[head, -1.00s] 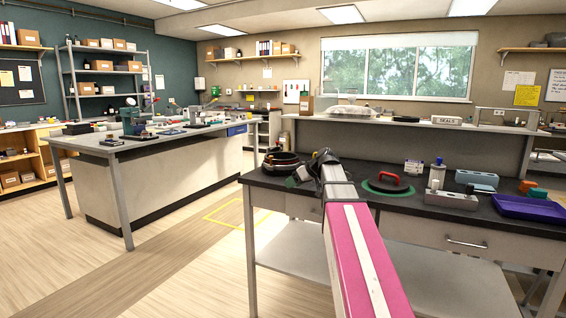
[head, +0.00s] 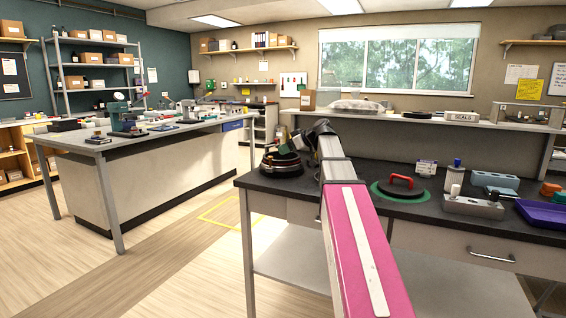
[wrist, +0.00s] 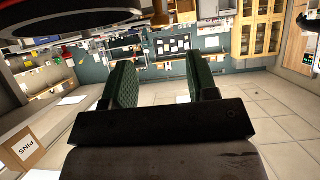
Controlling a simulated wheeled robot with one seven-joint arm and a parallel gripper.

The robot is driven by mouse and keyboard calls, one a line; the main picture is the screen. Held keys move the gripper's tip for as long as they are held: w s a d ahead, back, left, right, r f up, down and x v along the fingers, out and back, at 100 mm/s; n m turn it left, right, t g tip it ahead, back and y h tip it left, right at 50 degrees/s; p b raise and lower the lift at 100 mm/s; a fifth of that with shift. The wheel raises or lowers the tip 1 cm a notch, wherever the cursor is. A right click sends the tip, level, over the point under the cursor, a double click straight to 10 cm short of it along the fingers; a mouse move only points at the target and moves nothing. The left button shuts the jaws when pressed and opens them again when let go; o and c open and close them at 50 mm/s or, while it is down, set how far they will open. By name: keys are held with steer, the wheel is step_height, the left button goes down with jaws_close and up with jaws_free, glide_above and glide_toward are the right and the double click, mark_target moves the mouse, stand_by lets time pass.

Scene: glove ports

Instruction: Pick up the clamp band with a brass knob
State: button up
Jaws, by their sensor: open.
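A stack of dark round bands (head: 280,168) sits on the left end of the dark-topped bench; it looks like the clamp band, but I cannot make out the brass knob clearly. My gripper (head: 290,142) is at the end of my pink arm, just above and behind these bands, and partly merges with them in the head view. In the wrist view my gripper (wrist: 160,85) is open, with two green padded fingers apart and nothing between them. A dark curved rim (wrist: 12,85) shows at the upper left of that view, outside the fingers.
A black disc with a red handle (head: 402,184) lies on a green ring to the right. A grey block (head: 472,206), a purple tray (head: 545,213) and small items fill the bench's right side. A raised shelf (head: 450,128) runs behind. A box marked PINS (wrist: 24,150) shows in the wrist view.

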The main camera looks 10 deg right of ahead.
mark_target(271, 157)
steer(key=x, duration=0.7)
steer(key=shift+a+f, duration=0.15)
steer(key=shift+f, duration=0.15)
steer(key=shift+c, duration=0.3)
jaws_close()
